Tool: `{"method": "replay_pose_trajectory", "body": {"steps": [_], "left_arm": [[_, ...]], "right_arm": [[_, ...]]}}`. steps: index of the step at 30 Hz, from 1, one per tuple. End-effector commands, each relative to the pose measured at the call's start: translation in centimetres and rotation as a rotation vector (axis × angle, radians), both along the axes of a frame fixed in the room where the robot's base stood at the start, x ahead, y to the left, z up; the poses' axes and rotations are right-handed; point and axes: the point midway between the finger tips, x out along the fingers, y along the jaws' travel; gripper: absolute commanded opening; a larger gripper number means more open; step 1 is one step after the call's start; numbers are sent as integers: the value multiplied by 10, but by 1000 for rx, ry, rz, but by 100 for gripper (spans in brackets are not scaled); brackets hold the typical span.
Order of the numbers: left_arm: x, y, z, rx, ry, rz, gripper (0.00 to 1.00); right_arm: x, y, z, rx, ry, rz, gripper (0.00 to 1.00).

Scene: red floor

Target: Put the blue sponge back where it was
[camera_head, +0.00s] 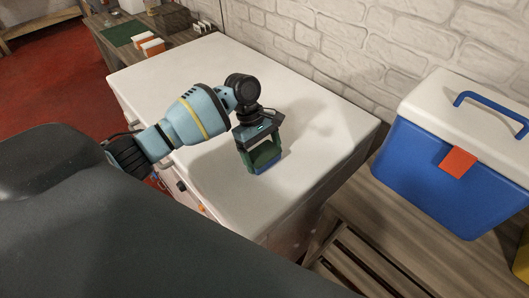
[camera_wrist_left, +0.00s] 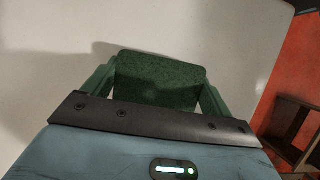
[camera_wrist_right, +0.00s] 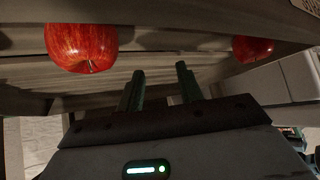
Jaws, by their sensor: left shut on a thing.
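My left gripper (camera_head: 260,155) is over the white countertop (camera_head: 300,95), pointing down. It is shut on the blue sponge (camera_head: 269,168), whose blue lower part shows between the fingertips in the head view. In the left wrist view the sponge (camera_wrist_left: 158,80) shows a dark green, rough face between the two green fingers. The sponge is low, close to the countertop; I cannot tell whether it touches. My right gripper (camera_wrist_right: 161,78) shows only in the right wrist view. Its fingers are apart with nothing between them.
A blue cooler (camera_head: 440,165) with a white lid stands right of the countertop on a slatted wooden surface (camera_head: 345,230). Two red apples (camera_wrist_right: 82,47) (camera_wrist_right: 252,48) are by slats near my right gripper. A wooden table (camera_head: 140,38) holds small items at back left. The countertop around the sponge is clear.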

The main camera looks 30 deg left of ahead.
Motion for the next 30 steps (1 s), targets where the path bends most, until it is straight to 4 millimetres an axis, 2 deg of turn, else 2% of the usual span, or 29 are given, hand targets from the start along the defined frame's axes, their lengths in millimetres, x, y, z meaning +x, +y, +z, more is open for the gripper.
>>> {"method": "replay_pose_trajectory", "body": {"steps": [11,12,15,24,30], "left_arm": [[0,0,-2,-1,-2,-1,64],[0,0,-2,-1,-3,-1,88],[0,0,-2,0,-3,-1,100],[1,0,1,1,-4,-1,100],[5,10,27,0,-9,1,100]], "right_arm": [[2,0,2,0,-4,1,36],[2,0,2,0,-4,1,36],[1,0,2,0,-4,1,36],[0,0,0,-2,-2,4,36],[5,-1,6,-4,-14,5,36]]}}
